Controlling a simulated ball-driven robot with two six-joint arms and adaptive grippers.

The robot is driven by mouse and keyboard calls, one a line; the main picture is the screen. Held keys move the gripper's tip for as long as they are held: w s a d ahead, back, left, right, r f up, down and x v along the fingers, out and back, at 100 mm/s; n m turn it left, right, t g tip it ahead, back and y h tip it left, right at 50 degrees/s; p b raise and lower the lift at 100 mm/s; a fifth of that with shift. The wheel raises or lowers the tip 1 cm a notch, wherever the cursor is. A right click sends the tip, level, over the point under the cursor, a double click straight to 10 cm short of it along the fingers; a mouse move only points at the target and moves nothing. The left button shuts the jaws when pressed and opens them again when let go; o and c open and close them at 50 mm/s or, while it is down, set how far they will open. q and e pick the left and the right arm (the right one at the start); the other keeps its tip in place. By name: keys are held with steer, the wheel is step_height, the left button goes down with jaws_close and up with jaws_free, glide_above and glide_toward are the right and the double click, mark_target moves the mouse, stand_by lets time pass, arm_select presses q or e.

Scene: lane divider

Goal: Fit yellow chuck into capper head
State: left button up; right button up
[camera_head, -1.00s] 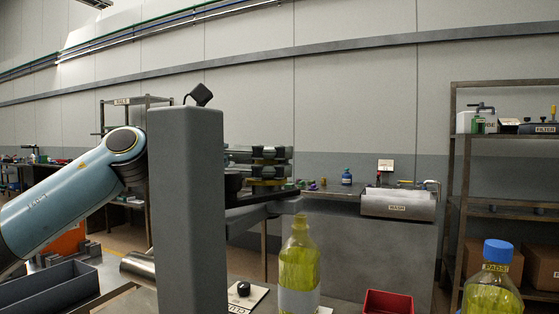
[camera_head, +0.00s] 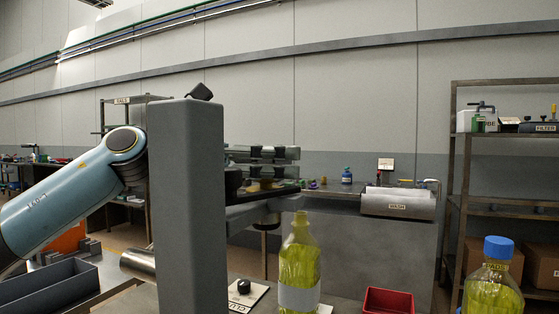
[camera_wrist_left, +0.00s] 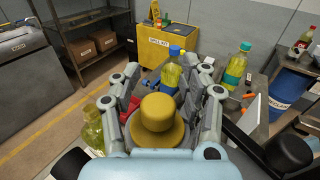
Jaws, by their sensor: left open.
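The yellow chuck (camera_wrist_left: 158,128) is a stepped round piece, large between the spread fingers of my left gripper in the left wrist view. In the head view my left gripper (camera_head: 274,155) shows behind the grey column, above the dark arm of the capper head (camera_head: 262,194). A small patch of the yellow chuck (camera_head: 268,184) shows below the fingers, at that arm. My left gripper is open, with its fingers on both sides of the chuck. The column hides part of it. How deep the chuck sits in the capper head cannot be told. My right gripper is out of view.
The tall grey column (camera_head: 187,205) stands close in front. An uncapped yellow bottle (camera_head: 299,262) stands below the capper arm. A blue-capped bottle (camera_head: 492,282) stands at the right, with a red tray (camera_head: 388,300) between them. A black knob (camera_head: 243,287) is beside the column.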

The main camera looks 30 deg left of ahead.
arm_select(q)
step_height(320, 180, up, 10)
stand_by(0.5)
stand_by(0.4)
